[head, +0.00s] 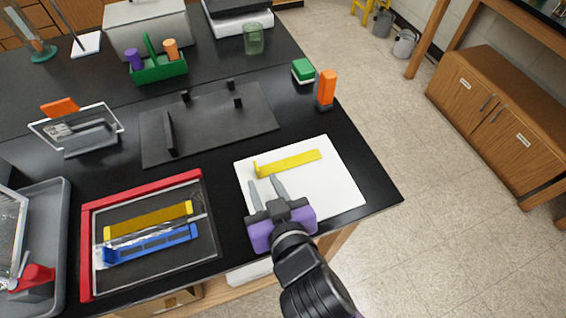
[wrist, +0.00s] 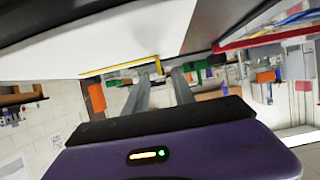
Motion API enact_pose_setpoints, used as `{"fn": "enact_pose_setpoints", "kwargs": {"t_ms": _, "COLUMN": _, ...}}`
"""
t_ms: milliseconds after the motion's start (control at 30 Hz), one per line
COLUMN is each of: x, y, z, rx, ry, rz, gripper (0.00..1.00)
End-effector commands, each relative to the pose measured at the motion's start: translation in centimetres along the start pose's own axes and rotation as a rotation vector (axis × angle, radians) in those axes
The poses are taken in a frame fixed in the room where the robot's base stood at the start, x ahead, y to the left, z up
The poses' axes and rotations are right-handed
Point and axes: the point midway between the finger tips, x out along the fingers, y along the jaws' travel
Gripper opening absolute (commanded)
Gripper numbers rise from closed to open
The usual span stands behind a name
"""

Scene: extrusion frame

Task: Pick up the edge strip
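A yellow strip (head: 290,162) with a small upturned tab at its left end lies on a white board (head: 335,190) near the table's front right corner. It looks like the edge strip. My gripper (head: 262,181) is open and empty, its two grey fingers apart over the board, just on the near side of the strip's left end. In the wrist view the strip (wrist: 122,66) shows edge-on under the white board, with its tab close to the space between the fingertips (wrist: 160,74). I cannot tell how high the fingertips are above the board.
Left of the board, a red-edged frame (head: 85,250) holds another yellow strip (head: 150,221) and a blue strip (head: 150,245). Behind are a dark plate with pegs (head: 220,125), an orange block (head: 326,88) and a green block (head: 303,70). The table edge is close on the right.

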Motion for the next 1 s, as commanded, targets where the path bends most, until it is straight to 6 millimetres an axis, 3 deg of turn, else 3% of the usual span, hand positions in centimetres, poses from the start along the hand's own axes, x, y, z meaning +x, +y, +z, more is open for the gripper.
{"fn": "enact_pose_setpoints", "kwargs": {"t_ms": 500, "x": 6.0, "y": 0.1, "z": 0.0, "rx": -0.001, "ry": 0.002, "rz": -0.002, "gripper": 0.31}}
{"fn": "enact_pose_setpoints", "kwargs": {"t_ms": 767, "x": 6.3, "y": 0.2, "z": 0.1, "rx": -0.001, "ry": 0.002, "rz": -0.001, "gripper": 0.31}}
{"fn": "enact_pose_setpoints", "kwargs": {"t_ms": 933, "x": 6.3, "y": 0.2, "z": 0.1, "rx": -0.001, "ry": 0.002, "rz": -0.001, "gripper": 0.01}}
{"fn": "enact_pose_setpoints", "kwargs": {"t_ms": 1000, "x": 6.3, "y": 0.2, "z": 0.1, "rx": -0.001, "ry": 0.002, "rz": -0.001, "gripper": 0.0}}
